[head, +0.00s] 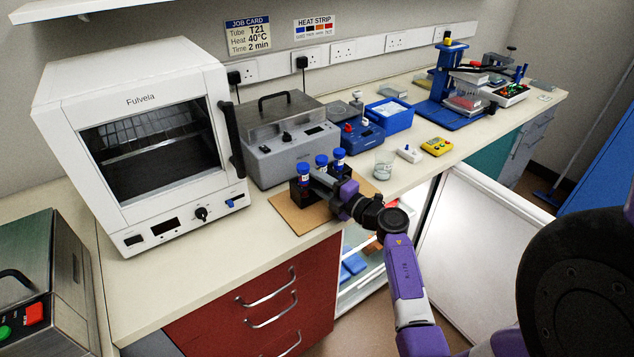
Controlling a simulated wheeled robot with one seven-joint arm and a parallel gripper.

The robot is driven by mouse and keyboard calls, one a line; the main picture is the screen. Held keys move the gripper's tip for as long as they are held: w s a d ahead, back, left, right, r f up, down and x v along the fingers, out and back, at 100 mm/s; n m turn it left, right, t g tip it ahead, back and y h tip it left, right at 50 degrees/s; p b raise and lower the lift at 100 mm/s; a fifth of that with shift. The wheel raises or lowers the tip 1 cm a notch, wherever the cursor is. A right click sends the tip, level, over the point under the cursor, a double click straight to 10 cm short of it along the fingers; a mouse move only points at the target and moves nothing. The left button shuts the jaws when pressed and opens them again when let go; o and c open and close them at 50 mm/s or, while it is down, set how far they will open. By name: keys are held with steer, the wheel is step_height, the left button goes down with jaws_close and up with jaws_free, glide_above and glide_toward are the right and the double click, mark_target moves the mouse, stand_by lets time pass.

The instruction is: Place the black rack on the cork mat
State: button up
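The black rack (299,193) is at the cork mat (297,222), over its upper part in the head view. It looks upright and holds tubes with blue caps (321,162). Whether its base touches the mat is hard to tell. My gripper (322,184) is at the right side of the rack, reaching in from the lower right and covering part of it. The fingers are small and dark against the black rack, so whether they are shut on it cannot be seen.
A white oven (140,120) stands left of the mat and a grey lidded bath (285,140) behind it. A glass beaker (383,165) is to the right. Below the bench, a white door (480,235) hangs open. The counter's front left (170,275) is clear.

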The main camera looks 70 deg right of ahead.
steer(key=b+v, duration=0.1)
steer(key=v, duration=1.1)
steer(key=w+a+r+m+t+y, duration=0.1)
steer(key=a+r+m+t+y, duration=0.2)
steer(key=a, duration=2.1)
steer(key=s+a+m+g+y, duration=0.3)
steer(key=s+a+m+g, duration=0.2)
steer(key=s+a+m, duration=0.6)
steer(key=s+a, duration=0.2)
steer(key=a, duration=0.3)
steer(key=shift+s, duration=0.35)
steer(key=shift+r, duration=0.15)
